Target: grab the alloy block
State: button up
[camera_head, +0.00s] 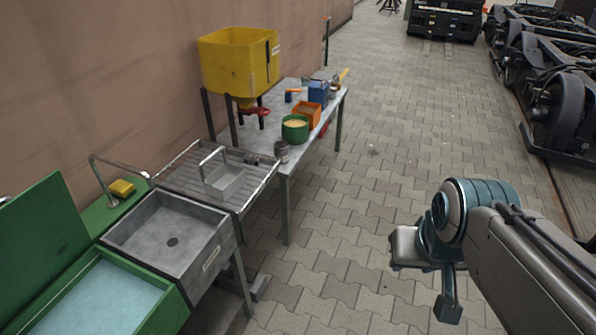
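I cannot pick out the alloy block for sure. A grey metal box-like piece with a raised handle (226,181) stands on the wire draining rack (180,170) beside the sink. Small items at the far end of the metal table (274,112) are too small to tell apart. My gripper (430,278) hangs over the paved floor at the lower right, well away from the rack and table. Its fingers are partly hidden and I cannot see whether they are open or shut. Nothing is visibly held.
A yellow hopper (232,66) stands by the wall. The steel sink (165,235) is at lower left. Paving (390,150) is clear; bogies (560,100) stand right.

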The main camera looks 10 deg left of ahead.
aim_at(255, 160)
jog(key=z, duration=0.25)
jog(key=i, duration=1.9)
jog(key=u, duration=1.4)
jog(key=i, duration=0.75)
jog(key=u, duration=1.1)
jog(key=i, duration=0.25)
jog(key=u, duration=0.15)
